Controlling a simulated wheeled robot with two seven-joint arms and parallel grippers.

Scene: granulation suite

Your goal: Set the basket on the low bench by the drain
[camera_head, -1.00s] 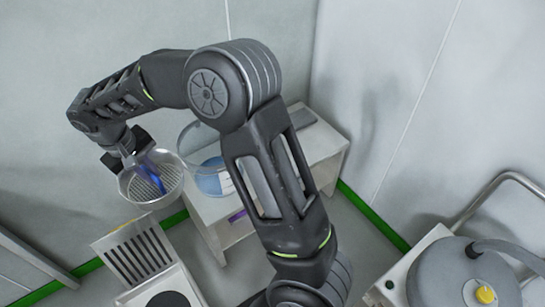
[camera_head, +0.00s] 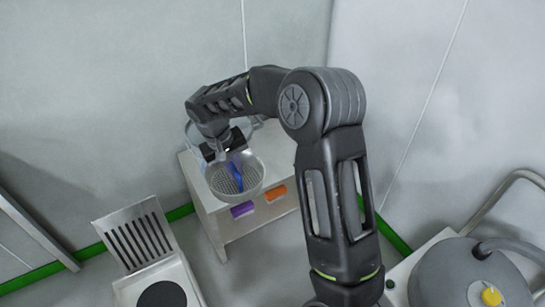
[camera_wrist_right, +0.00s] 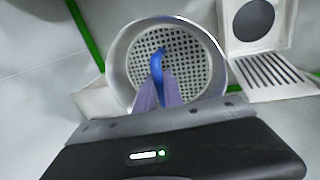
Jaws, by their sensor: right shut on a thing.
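The basket (camera_head: 252,170) is a round metal bowl with a perforated bottom and a blue handle or grip part. My right gripper (camera_head: 232,162) is shut on it and holds it in front of and over the near edge of a low pale bench (camera_head: 244,227). A gap between basket and bench is hard to judge. In the right wrist view the basket (camera_wrist_right: 205,70) fills the middle, with the blue part between the fingers (camera_wrist_right: 158,92). I cannot make out a drain. My left gripper is out of view.
A clear round vessel (camera_head: 191,131) stands on the bench, mostly behind my arm. A purple block (camera_head: 242,209) and an orange block (camera_head: 276,193) show at the bench front. A white unit with a slotted panel (camera_head: 137,238) stands left; a grey machine (camera_head: 455,275) stands right.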

